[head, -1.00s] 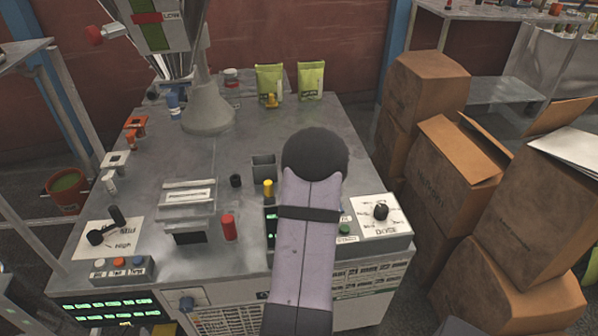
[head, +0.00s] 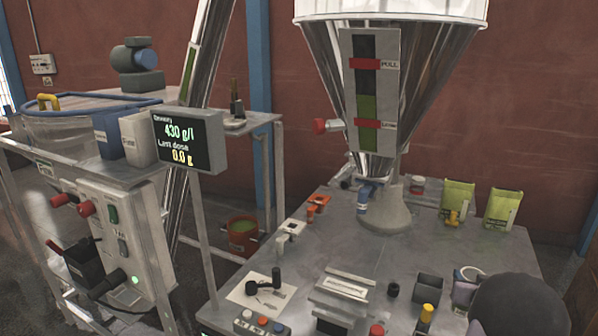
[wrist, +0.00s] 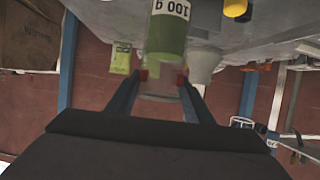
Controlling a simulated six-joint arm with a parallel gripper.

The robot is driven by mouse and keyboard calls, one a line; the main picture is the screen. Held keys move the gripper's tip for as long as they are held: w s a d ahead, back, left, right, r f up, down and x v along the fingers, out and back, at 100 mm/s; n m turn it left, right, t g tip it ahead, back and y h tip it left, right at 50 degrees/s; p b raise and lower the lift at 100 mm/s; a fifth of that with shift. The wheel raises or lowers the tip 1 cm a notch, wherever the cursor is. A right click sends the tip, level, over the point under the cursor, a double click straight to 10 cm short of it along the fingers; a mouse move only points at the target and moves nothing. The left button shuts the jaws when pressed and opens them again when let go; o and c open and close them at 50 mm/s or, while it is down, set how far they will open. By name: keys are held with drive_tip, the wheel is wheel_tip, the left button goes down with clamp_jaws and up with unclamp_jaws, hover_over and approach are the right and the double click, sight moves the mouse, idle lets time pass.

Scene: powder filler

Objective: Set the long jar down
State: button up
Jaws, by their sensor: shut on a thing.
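The long jar (wrist: 167,35) shows in the wrist view as an upright-looking cylinder with green contents, a white "100 g" label and a clear part nearer my gripper. My gripper (wrist: 163,78) is shut on it, with a red-tipped finger on each side of the clear part. The jar's far end is cut off by the top edge of the wrist view. I cannot tell there whether the jar touches the table.
The grey metal table (head: 440,245) holds a dark square holder (head: 429,288), a yellow-capped piece (head: 426,313), a small black cylinder (head: 393,290) and a flat press-like block (head: 345,290). A hopper (head: 395,90) stands behind. Two green pouches (head: 458,198) stand at the back right.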

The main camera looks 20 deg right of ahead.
drive_tip(key=w+a+r+n+t+y+b, duration=0.1)
drive_tip(key=w+a+n+y, duration=0.25)
drive_tip(key=a, duration=0.55)
drive_tip(key=w+a+n+t+y+b, duration=0.1)
drive_tip(key=w+a+n+y, duration=0.2)
drive_tip(key=a, duration=0.6)
drive_tip(key=w+a+r+n+t+y+b, duration=0.1)
drive_tip(key=w+a+n+y, duration=0.3)
drive_tip(key=a, duration=0.6)
drive_tip(key=s+a+f+n+g+y+p, duration=0.2)
drive_tip(key=s+a+f+n+g+y, duration=0.25)
drive_tip(key=a, duration=0.65)
drive_tip(key=s+a+f+n+g+y+p, duration=0.15)
drive_tip(key=s+a+f+n+y, duration=0.3)
drive_tip(key=s+a+f, duration=0.5)
wheel_tip(320, 180, up, 17)
drive_tip(key=w+p, duration=0.2)
drive_tip(key=p, duration=1.8)
drive_tip(key=shift+w+a+m+t+p, duration=0.25)
drive_tip(key=shift+a+m+t+p, duration=0.05)
drive_tip(key=shift+a+m+t, duration=0.1)
drive_tip(key=shift+w+d, duration=0.1)
